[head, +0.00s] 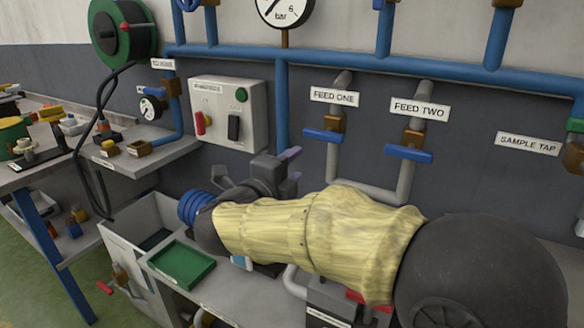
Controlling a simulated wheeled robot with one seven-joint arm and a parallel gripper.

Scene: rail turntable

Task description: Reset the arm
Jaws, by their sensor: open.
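My arm, partly in a pale yellow sleeve, reaches from the lower right across the middle of the head view. My gripper (287,166) is at its far end, above the bench and in front of the grey wall. It points away from me toward the pipes. Its jaws are open, and I see nothing between them. The arm hides part of the bench below it.
A white control box (230,112) hangs behind the gripper. A green tray (181,264) lies on the bench. A side table (30,170) with several parts stands left.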

